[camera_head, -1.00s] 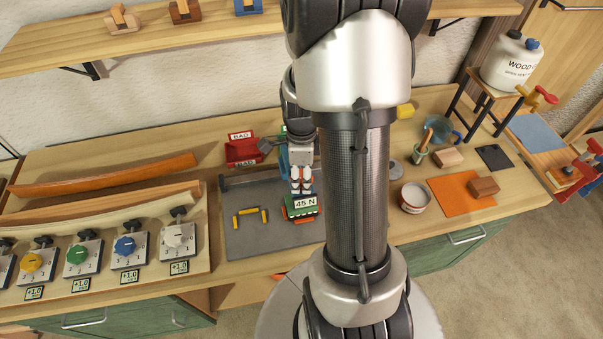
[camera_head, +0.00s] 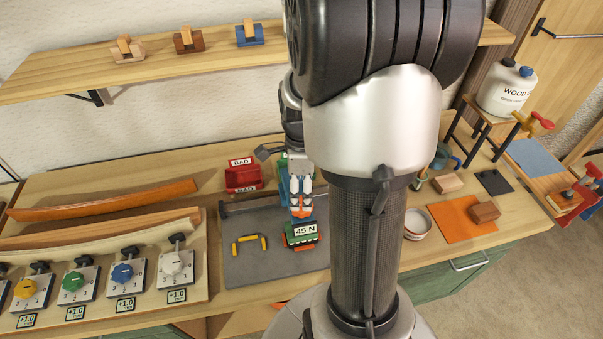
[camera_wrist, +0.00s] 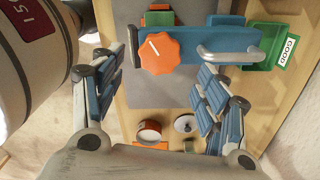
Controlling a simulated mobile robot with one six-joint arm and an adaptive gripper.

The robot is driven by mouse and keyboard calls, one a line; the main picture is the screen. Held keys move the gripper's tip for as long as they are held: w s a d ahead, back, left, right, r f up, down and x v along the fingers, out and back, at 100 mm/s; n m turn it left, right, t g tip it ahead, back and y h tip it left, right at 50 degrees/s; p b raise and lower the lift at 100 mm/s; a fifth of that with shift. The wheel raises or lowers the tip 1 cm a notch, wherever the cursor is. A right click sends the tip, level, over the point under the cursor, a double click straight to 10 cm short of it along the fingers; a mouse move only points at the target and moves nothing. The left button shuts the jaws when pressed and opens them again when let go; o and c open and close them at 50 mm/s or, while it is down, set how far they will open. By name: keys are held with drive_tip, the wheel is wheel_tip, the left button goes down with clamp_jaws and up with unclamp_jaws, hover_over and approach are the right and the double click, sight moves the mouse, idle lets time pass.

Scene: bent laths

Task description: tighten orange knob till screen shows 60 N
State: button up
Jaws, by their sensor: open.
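The orange knob (camera_wrist: 160,54) shows in the wrist view, with a white mark on its top, mounted on a blue body with a grey bar handle (camera_wrist: 228,52). My gripper (camera_wrist: 168,85) is open, its blue-padded fingers spread wide with nothing between them. The knob lies ahead of the fingers and apart from them. In the head view my gripper (camera_head: 301,212) hangs above the green device whose screen (camera_head: 304,231) reads 45 N. My arm hides part of the bench there.
A red BAD bin (camera_head: 243,176) stands behind the grey mat (camera_head: 262,265); a yellow handle (camera_head: 249,242) lies on it. A green GOOD bin (camera_wrist: 278,50) shows in the wrist view. Dial knobs line the left board. An orange mat (camera_head: 455,222) lies at right.

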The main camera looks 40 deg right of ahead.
sight(301, 204)
wheel_tip(301, 204, up, 6)
drive_tip(key=shift+f, duration=0.1)
idle(0.4)
drive_tip(key=s+a+r+n+t+b, duration=0.2)
drive_tip(key=s+a+n+b, duration=0.1)
drive_tip(key=a+n, duration=0.7)
drive_tip(key=s+a+r+n+t+b, duration=0.1)
drive_tip(key=s+a+n, duration=0.5)
drive_tip(key=n, duration=1.1)
drive_tip(key=a+t+b, duration=0.1)
drive_tip(key=a+b, duration=0.1)
drive_tip(key=a, duration=0.2)
drive_tip(key=shift+s+a+r+t, duration=0.25)
drive_tip(key=shift+s+r+t, duration=0.05)
drive_tip(key=shift+r, duration=0.1)
drive_tip(key=shift+c, duration=0.3)
